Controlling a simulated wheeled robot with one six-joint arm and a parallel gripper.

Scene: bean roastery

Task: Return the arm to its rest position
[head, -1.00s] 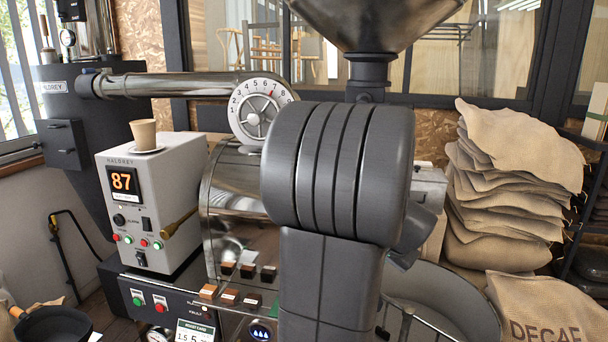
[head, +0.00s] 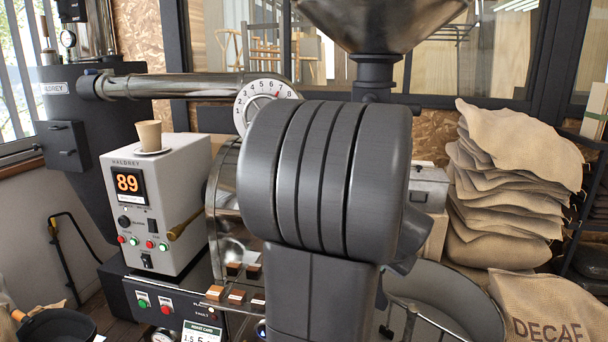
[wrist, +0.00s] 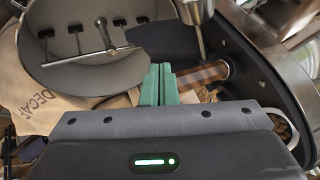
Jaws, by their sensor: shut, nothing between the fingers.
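My arm's dark grey links (head: 325,180) fill the middle of the head view and hide much of the roaster behind them. My gripper is hidden in the head view. In the wrist view my gripper (wrist: 158,72) has its green fingers together, with nothing between them. Beyond the fingers are a round metal cooling pan (wrist: 75,75) with a stirring arm, and a brown cylindrical handle (wrist: 200,76). The fingers look apart from both, though the distance is hard to tell.
The numbered dial (head: 258,92) and metal hopper (head: 380,20) stand close around my arm. Stacked burlap sacks (head: 510,190) and a DECAF sack (head: 550,310) are at right. A black pan (head: 60,328) is lower left.

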